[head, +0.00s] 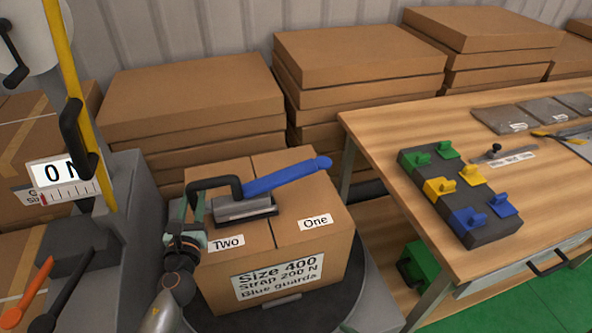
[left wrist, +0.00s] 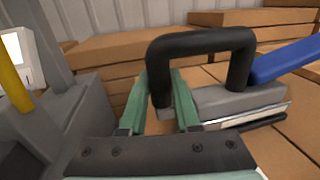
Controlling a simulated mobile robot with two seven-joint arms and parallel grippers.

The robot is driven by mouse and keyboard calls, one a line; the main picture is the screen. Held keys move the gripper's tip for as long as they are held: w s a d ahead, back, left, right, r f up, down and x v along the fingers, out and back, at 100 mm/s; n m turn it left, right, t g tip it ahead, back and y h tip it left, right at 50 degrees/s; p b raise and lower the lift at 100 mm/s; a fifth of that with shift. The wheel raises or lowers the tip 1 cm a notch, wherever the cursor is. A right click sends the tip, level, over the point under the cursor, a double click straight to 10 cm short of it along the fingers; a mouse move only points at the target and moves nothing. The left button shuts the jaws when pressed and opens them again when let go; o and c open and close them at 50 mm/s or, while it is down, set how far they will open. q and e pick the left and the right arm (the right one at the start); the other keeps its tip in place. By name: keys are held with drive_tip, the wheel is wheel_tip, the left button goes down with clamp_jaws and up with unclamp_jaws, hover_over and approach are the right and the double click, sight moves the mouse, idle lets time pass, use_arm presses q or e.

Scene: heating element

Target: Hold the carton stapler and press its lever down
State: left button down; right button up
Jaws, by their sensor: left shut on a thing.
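The carton stapler (head: 245,208) sits on top of the closed carton (head: 300,245), across its centre seam between the labels "Two" and "One". It has a grey body, a black handle and a blue lever (head: 288,176) that slopes up to the right. My left gripper (head: 193,212) is at the left end of the stapler, shut on the black handle's near leg. In the left wrist view the green fingers (left wrist: 165,103) stand on either side of that leg of the black handle (left wrist: 205,40). The blue lever (left wrist: 287,60) shows at the right there. My right gripper is not in view.
A grey strapping machine with a yellow strap (head: 70,90) and a "0 N" gauge stands at the left. Stacked flat cartons (head: 360,55) line the back wall. A wooden table (head: 390,130) at the right holds a dark block (head: 470,215) with coloured guards.

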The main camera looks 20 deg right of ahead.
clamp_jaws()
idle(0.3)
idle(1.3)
